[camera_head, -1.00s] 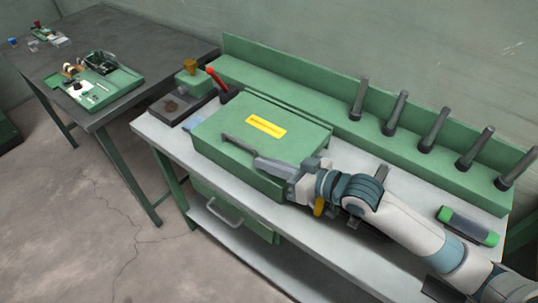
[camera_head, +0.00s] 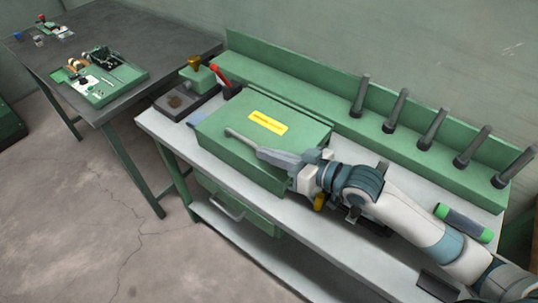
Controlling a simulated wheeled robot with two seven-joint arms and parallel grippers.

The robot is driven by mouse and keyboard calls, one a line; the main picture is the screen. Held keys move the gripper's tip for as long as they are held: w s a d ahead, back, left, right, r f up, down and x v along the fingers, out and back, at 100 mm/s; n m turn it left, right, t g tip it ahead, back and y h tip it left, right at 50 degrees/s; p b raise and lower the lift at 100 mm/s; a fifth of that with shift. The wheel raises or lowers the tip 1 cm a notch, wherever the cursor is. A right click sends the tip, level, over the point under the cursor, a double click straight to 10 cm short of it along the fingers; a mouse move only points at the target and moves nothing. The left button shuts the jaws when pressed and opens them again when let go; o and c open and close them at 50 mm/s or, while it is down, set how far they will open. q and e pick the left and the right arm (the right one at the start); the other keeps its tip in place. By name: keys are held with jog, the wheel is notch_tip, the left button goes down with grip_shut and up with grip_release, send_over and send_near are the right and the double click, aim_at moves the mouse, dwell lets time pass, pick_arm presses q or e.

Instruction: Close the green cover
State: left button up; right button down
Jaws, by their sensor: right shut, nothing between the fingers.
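The green cover (camera_head: 236,119) with a yellow label (camera_head: 268,122) forms the top of a green box on the grey workbench. It lies flat, level with the box. The right arm hides the box's front right corner. My left gripper is not in view.
Several dark levers (camera_head: 396,110) stand along the green rear ledge. A green-and-black cylinder (camera_head: 463,222) lies at right. Another table (camera_head: 150,62) holds small parts at left.

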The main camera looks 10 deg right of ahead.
notch_tip(320, 180, up, 2)
jog(key=shift+p, duration=0.7)
jog(key=b+v, duration=0.3)
jog(key=v, duration=0.7)
jog(key=shift+s+a+f+b, duration=0.2)
jog(key=shift+b, duration=0.15)
